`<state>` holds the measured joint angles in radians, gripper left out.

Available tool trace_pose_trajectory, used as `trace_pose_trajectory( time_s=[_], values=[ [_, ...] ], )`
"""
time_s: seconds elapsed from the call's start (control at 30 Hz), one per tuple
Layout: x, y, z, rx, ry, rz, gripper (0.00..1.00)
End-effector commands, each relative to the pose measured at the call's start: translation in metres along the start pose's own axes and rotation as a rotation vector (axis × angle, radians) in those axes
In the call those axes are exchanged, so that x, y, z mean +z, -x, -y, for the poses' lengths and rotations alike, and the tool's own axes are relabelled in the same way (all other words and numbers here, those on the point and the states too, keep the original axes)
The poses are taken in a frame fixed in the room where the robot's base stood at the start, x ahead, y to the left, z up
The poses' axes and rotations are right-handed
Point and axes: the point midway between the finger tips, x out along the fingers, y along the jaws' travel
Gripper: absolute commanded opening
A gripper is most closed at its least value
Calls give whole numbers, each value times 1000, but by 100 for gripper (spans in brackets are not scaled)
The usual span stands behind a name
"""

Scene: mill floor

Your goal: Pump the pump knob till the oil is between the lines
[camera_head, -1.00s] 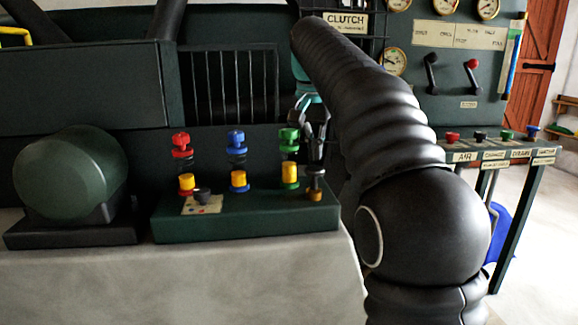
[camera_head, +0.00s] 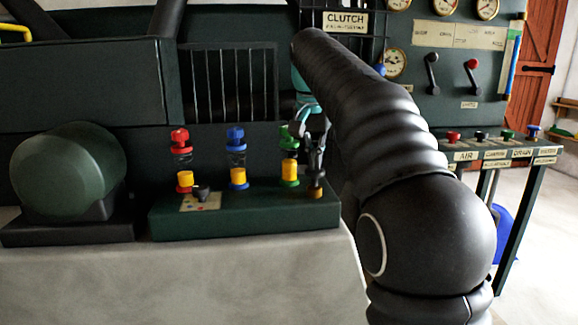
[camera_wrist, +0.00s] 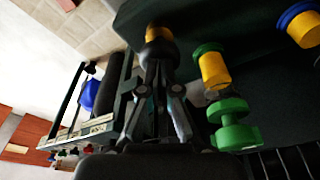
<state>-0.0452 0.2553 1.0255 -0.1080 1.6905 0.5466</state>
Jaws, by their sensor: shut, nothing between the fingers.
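A dark green block (camera_head: 250,220) carries three oilers with red (camera_head: 180,135), blue (camera_head: 235,133) and green (camera_head: 289,137) caps and yellow lower parts. The green oiler also shows in the wrist view (camera_wrist: 232,125). At the block's right end is a small brass-coloured knob (camera_head: 316,193), seemingly the pump knob; it also shows in the wrist view (camera_wrist: 159,33). My gripper (camera_head: 316,178) is shut, pointing down over this knob, its fingertips (camera_wrist: 157,52) at or just above its top; contact is unclear. Oil level and lines cannot be made out.
A small black knob (camera_head: 201,193) stands on a label near the red oiler. A rounded green housing (camera_head: 70,172) is at left. The green oiler stands close beside my gripper. A lever panel (camera_head: 455,70) and a labelled rail (camera_head: 500,152) are at right.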

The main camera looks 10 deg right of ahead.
Motion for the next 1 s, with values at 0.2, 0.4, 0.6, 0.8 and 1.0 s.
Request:
trace_pose_trajectory(
  time_s=[0.2, 0.4, 0.6, 0.8, 1.0],
  values=[
    [2, -9, 0, 1, 0, 1, 0],
    [3, -13, 0, 1, 0, 2, 0],
    [2, -11, 0, 1, 0, 2, 0],
    [1, -2, 0, 1, 0, 2, 0],
    [-2, 8, 0, 1, 0, 2, 0]
  ],
)
